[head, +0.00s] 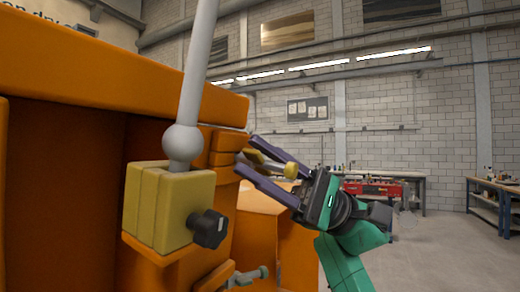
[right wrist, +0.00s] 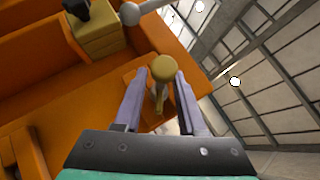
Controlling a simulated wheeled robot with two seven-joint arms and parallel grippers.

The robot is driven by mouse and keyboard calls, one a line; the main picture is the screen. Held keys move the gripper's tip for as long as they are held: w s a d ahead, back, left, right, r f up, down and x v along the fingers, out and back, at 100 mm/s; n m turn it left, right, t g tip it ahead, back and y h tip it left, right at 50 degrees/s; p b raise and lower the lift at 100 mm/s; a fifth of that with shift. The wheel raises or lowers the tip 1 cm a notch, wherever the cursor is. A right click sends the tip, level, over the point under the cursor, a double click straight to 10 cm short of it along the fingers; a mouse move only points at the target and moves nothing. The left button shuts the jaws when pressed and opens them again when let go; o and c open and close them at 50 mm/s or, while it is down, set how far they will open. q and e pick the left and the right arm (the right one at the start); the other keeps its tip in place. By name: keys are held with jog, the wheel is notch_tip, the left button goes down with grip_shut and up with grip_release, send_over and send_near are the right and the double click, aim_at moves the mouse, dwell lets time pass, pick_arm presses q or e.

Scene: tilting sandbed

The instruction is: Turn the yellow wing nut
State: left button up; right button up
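The yellow wing nut (head: 272,154) sits at the right side of the orange sandbed frame (head: 120,72), partly hidden by my right gripper. In the right wrist view the wing nut (right wrist: 163,70) shows a round yellow end and a narrower part below it. My right gripper (head: 246,154) comes in from the right with its two dark fingers apart. In the right wrist view the fingers of this gripper (right wrist: 160,78) stand on either side of the wing nut, with gaps visible. I cannot tell whether its tips touch the frame. My left gripper is not in view.
A yellow clamp block (head: 155,205) with a black knob (head: 209,229) and a grey ball-ended rod (head: 192,95) stands left of my right gripper. A small grey-green fitting (head: 247,277) sits below. Workbenches stand far back; the floor at right is clear.

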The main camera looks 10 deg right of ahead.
jog(key=shift+a, duration=0.15)
grip_shut()
